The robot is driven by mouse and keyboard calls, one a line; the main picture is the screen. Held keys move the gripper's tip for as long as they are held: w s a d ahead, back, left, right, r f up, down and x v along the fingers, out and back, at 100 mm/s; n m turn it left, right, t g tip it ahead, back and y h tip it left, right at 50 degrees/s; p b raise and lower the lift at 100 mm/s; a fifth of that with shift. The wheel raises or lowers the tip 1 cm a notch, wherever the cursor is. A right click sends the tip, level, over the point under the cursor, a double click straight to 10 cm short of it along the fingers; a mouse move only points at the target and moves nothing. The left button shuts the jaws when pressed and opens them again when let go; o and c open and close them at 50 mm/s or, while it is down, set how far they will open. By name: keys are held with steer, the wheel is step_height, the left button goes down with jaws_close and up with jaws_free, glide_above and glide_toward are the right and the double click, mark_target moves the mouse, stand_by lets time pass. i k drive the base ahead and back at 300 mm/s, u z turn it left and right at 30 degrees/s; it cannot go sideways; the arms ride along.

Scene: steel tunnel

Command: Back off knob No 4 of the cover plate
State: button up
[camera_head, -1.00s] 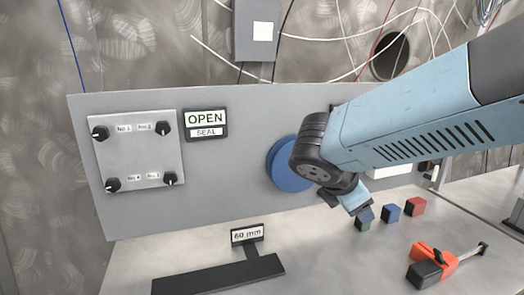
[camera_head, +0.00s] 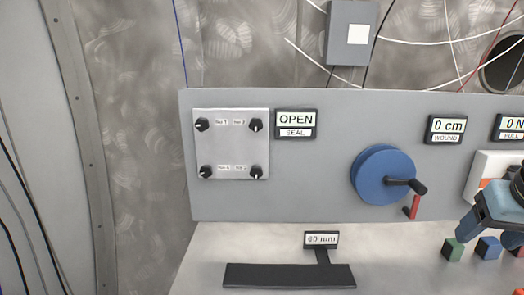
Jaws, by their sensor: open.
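The square light-grey cover plate (camera_head: 232,147) is on the grey panel, left of centre, with a black knob at each corner. The lower-left knob (camera_head: 204,172) sits beside a small label that seems to read No 4. The upper-left knob (camera_head: 201,125), upper-right knob (camera_head: 255,125) and lower-right knob (camera_head: 256,172) are also in place. My gripper (camera_head: 488,212) shows only partly at the right edge, open, far right of the plate and touching no knob. Its fingertips are hard to make out.
The SEAL display (camera_head: 296,120) reads OPEN. A blue reel (camera_head: 382,176) with a red-handled crank stands between plate and arm. A 60 mm sign (camera_head: 321,239) rises from a black bar (camera_head: 290,275). Green (camera_head: 453,249) and blue (camera_head: 488,247) blocks lie below my gripper. Space before the plate is clear.

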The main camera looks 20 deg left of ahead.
mark_target(205, 171)
steer(key=z, duration=1.8)
steer(key=i, duration=0.1)
steer(key=u, duration=3.2)
